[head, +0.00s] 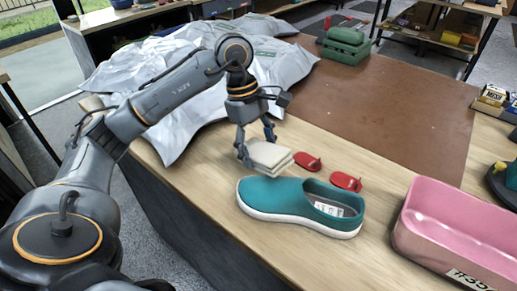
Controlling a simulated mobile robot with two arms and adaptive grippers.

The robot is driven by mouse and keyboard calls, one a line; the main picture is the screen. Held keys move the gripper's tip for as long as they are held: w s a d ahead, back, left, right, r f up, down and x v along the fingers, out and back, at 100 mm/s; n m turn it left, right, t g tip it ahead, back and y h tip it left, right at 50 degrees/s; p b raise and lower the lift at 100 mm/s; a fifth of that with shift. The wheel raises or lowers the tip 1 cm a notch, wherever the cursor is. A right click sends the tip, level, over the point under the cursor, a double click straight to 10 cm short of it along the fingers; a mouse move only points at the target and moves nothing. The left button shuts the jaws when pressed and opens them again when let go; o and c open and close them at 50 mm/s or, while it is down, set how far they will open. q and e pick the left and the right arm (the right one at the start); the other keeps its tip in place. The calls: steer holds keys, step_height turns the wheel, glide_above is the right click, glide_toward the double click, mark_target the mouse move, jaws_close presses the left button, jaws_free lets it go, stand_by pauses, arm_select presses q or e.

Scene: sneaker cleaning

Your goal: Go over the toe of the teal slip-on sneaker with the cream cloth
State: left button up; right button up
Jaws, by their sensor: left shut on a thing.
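The teal slip-on sneaker (278,195) lies on its white sole on the wooden table, toe to the left and opening to the right. The cream cloth (268,154) is a folded, layered square just behind the sneaker's toe half. My left gripper (256,150) points down and is shut on the cloth's left part. The cloth appears just above or behind the shoe; I cannot tell whether it touches the toe or the table. My right gripper is not in view.
Two small red objects (307,162) (346,181) lie behind the sneaker. A pink bin (462,222) stands at the right. Crumpled grey-white bags (205,95) cover the back left. A green case (346,45) sits at the back. The brown mat (405,110) has free room.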

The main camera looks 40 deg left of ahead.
arm_select(q)
steer(key=shift+p+v, duration=1.55)
steer(key=shift+v, duration=1.3)
steer(key=shift+p+v, duration=1.05)
steer(key=shift+v, duration=0.5)
steer(key=shift+s+f, duration=0.1)
